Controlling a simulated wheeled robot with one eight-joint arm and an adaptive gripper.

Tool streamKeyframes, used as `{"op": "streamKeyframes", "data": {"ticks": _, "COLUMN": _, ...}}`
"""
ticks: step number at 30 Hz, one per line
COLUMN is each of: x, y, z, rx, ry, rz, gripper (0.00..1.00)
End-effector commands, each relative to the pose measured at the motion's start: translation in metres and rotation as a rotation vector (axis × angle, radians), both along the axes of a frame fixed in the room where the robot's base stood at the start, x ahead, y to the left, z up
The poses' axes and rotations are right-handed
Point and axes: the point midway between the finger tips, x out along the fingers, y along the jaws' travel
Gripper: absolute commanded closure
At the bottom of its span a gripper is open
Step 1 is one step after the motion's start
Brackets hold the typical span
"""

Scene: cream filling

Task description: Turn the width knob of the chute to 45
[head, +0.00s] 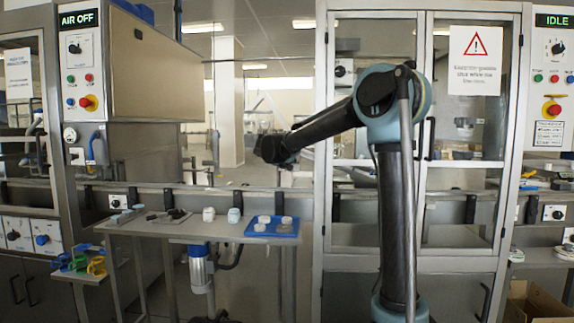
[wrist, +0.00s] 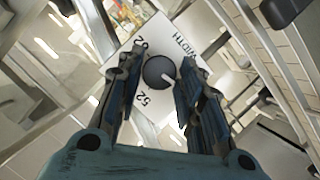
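The width knob (wrist: 158,72) is a round black dial on a white plate (wrist: 181,42) marked WIDTH in the wrist view. A light pointer line on the knob points toward the lower right of the picture. Numbers are printed on the plate, one looking like 52, and all the lettering appears tilted. My gripper (wrist: 157,80) is open, with one finger on each side of the knob in the picture; I cannot tell whether they touch it. I cannot tell which dial there is the width knob.
A grey table (head: 180,228) at the left holds a blue tray (head: 259,233) and several small pale pieces. A metal rail (head: 200,188) runs behind it. A cabinet with an AIR OFF display (head: 78,19) stands left, an IDLE display (head: 554,20) right.

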Motion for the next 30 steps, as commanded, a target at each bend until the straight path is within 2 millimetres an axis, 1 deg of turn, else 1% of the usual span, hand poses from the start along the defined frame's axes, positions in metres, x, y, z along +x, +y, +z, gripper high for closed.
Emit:
{"op": "streamKeyframes", "data": {"ticks": 11, "x": 0.000, "y": 0.000, "z": 0.000, "rx": 0.001, "ry": 0.001, "rz": -0.001, "gripper": 0.49}}
{"op": "streamKeyframes", "data": {"ticks": 14, "x": -0.004, "y": 0.001, "z": 0.001, "rx": 0.001, "ry": 0.000, "rz": 0.000, "gripper": 0.49}}
{"op": "streamKeyframes", "data": {"ticks": 17, "x": -0.014, "y": 0.004, "z": 0.004, "rx": 0.001, "ry": 0.000, "rz": 0.002, "gripper": 0.49}}
{"op": "streamKeyframes", "data": {"ticks": 19, "x": -0.024, "y": 0.007, "z": 0.008, "rx": 0.000, "ry": 0.000, "rz": 0.001, "gripper": 0.49}}
{"op": "streamKeyframes", "data": {"ticks": 27, "x": -0.072, "y": 0.020, "z": 0.024, "rx": 0.001, "ry": 0.001, "rz": 0.002, "gripper": 0.49}}
{"op": "streamKeyframes", "data": {"ticks": 30, "x": -0.086, "y": 0.024, "z": 0.029, "rx": 0.001, "ry": 0.001, "rz": 0.002, "gripper": 0.49}}
